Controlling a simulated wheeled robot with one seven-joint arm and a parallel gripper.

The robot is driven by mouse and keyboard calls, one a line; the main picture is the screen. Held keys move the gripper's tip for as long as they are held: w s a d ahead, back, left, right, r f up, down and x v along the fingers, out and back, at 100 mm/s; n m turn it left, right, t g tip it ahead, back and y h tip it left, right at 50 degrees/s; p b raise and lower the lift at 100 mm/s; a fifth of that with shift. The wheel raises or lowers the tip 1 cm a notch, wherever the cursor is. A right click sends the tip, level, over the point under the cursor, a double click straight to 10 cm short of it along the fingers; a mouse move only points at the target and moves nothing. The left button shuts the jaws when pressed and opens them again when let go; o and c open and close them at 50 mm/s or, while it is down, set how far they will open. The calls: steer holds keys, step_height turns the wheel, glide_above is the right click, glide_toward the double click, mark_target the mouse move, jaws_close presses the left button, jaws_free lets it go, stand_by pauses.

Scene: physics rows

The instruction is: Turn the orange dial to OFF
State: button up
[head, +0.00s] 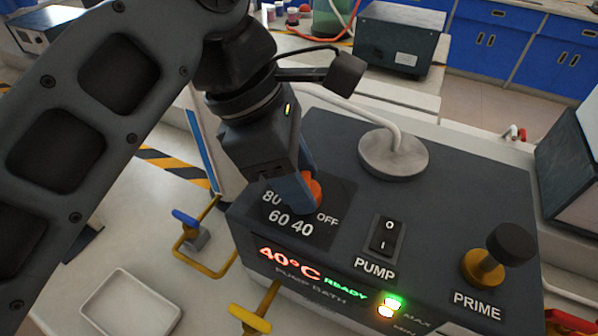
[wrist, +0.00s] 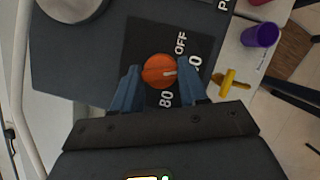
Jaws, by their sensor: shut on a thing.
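The orange dial (wrist: 155,70) is on a dark label plate on the grey pump bath unit. Its white mark points right in the wrist view, roughly toward the 40 label (wrist: 195,65). The OFF label (wrist: 181,43) lies further round, up and to the right. My gripper (wrist: 160,77) is shut on the dial, with one blue finger on each side. In the head view, my gripper (head: 302,198) reaches down onto the plate and hides most of the dial (head: 315,188); OFF, 80, 60 and 40 show around it. The red display (head: 280,258) reads 40°C, with READY in green.
A PUMP rocker switch (head: 386,236) and a black PRIME knob (head: 510,244) are to the right of the dial on the unit. A round grey lid (head: 393,155) with a pale hose is behind. Yellow taps stand at the front, one with a blue handle (head: 185,218).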

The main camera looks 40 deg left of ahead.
steer(key=shift+f+b, duration=0.15)
steer(key=shift+b, duration=0.35)
steer(key=shift+f+n+t+b, duration=0.15)
steer(key=shift+n+t+b, duration=0.15)
steer(key=shift+n+b, duration=0.55)
steer(key=n+y+b, duration=0.1)
steer(key=n+b, duration=0.1)
steer(key=b, duration=0.2)
steer(key=shift+s+f, duration=0.1)
steer(key=n+b, duration=0.2)
steer(key=n+t+y+b, duration=0.1)
steer(key=b, duration=0.2)
steer(key=shift+d+n, duration=0.2)
steer(key=shift+n, duration=0.15)
steer(key=shift+r+n+y+b, duration=0.3)
steer(key=shift+n+y+b, duration=0.2)
steer(key=shift+n+b, duration=0.3)
steer(key=shift+r, duration=0.1)
steer(key=o, duration=1.1)
